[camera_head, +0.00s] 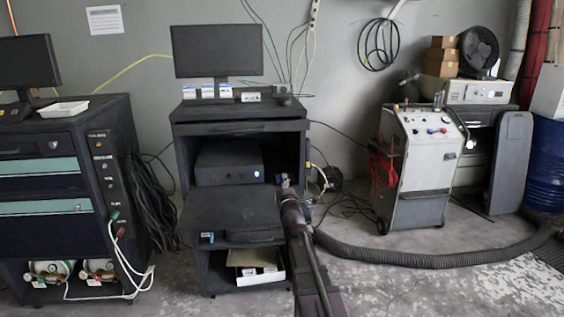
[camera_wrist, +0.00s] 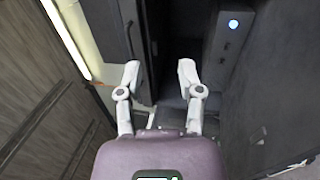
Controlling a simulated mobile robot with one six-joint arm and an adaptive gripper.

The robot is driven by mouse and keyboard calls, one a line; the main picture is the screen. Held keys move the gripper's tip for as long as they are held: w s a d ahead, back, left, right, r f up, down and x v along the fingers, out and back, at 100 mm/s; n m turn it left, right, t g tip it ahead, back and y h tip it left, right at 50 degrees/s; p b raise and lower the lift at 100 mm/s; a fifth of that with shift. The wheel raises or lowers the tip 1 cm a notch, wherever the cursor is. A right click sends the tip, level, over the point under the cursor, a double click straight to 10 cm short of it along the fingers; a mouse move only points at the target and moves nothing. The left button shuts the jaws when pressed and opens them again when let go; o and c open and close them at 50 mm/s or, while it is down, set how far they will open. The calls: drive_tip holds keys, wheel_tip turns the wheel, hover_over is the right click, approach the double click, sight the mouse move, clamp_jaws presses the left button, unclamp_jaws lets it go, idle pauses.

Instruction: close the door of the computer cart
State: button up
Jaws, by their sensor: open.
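The dark computer cart (camera_head: 181,152) stands in the middle of the head view. Its door (camera_head: 225,208) is folded down and juts forward like a shelf, below the open compartment with a black computer (camera_head: 222,168) inside. My gripper (camera_head: 285,182) is at the cart's right side, near the door's right edge. In the wrist view my gripper (camera_wrist: 159,72) is open with nothing between its fingers. The computer (camera_wrist: 225,45) with its blue light shows at upper right there. The large dark surface (camera_wrist: 280,90) at right appears to be the door. Any contact cannot be told.
A monitor (camera_head: 217,50) and small boxes stand on the cart. An open carton (camera_head: 256,268) sits below the door. A grey machine (camera_head: 418,165) stands right, with a thick hose (camera_head: 400,257) across the floor. Another dark cart (camera_head: 120,150) and cables are at left.

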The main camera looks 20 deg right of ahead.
idle(0.3)
drive_tip(key=p+x, duration=0.3)
drive_tip(key=x, duration=1)
drive_tip(key=shift+w+r, duration=0.15)
drive_tip(key=shift+w, duration=0.25)
drive_tip(key=shift+d, duration=0.1)
clamp_jaws()
unclamp_jaws()
